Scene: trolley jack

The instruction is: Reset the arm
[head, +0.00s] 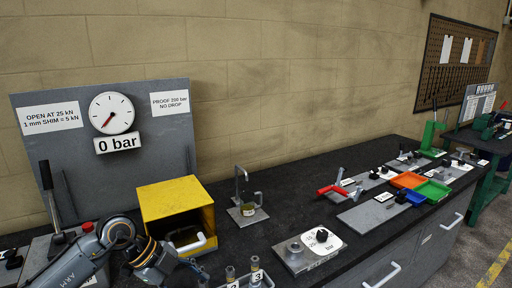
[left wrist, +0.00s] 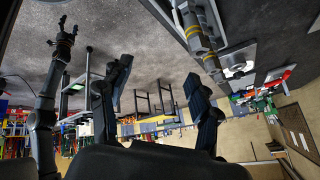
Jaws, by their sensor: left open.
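My left arm (head: 75,262) comes in at the lower left of the head view, grey and bent, in front of the yellow box. Its jaws cannot be made out there. In the left wrist view the left gripper (left wrist: 158,78) shows two dark fingers spread wide apart, with nothing between them. A second dark arm, seemingly my right one, stands at the left of that view. Its small gripper (left wrist: 68,28) is too small to read. The right arm does not show in the head view.
The yellow box (head: 175,194) stands open on the dark bench (head: 240,238), under the gauge (head: 111,113) reading "0 bar". A metal stand (head: 243,200), a block with a white plate (head: 308,248), and orange (head: 407,180) and green (head: 432,191) trays lie further right. Bare bench lies between them.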

